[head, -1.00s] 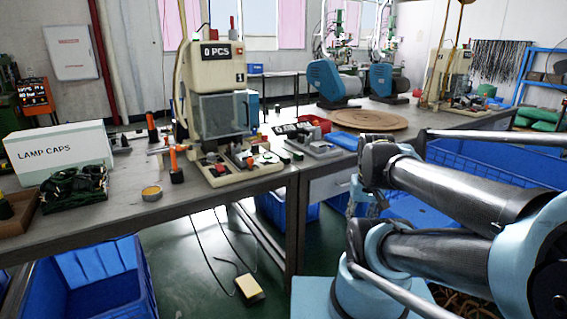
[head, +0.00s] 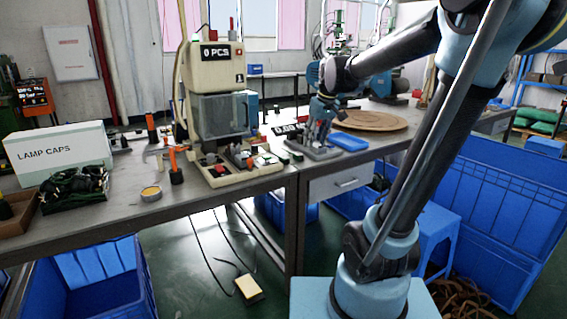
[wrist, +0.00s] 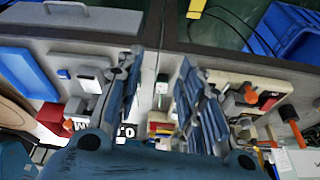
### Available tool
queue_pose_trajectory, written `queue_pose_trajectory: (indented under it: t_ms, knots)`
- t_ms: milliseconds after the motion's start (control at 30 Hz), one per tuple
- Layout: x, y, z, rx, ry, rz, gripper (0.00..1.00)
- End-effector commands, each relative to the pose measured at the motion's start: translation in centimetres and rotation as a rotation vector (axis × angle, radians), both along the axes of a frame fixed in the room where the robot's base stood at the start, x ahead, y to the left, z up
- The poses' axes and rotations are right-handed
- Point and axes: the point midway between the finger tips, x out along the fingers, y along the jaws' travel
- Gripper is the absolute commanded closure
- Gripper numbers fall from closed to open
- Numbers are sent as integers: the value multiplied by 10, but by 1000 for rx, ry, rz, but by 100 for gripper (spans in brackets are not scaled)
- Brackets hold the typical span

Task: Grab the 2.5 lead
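I cannot make out a lead marked 2.5 in either view. A coiled bundle of black leads (head: 75,182) lies in a green tray (head: 75,202) at the left of the bench in the head view; no size mark is readable. My gripper (head: 318,135) is over the grey fixture at the bench's right part, far to the right of that bundle. In the wrist view my gripper (wrist: 158,62) has its two fingers spread apart with nothing between them. The fixture is partly hidden behind the gripper.
The "0 PCS" machine (head: 218,90) stands left of my gripper. A LAMP CAPS box (head: 62,150), an orange-handled tool (head: 175,168) and a yellow round tin (head: 151,193) are on the bench. Blue crates (head: 95,285) stand below.

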Motion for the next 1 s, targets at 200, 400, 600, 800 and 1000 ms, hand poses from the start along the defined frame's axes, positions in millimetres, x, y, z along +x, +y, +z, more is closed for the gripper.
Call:
queue_pose_trajectory:
  t_ms: [200,400,600,800,1000]
  knots:
    - [62,46,18,13,-32,101,65]
    - [92,70,24,20,-49,152,65]
    - [102,79,16,21,-54,164,65]
    - [111,86,-14,21,-54,164,65]
    - [121,94,-45,21,-54,164,65]
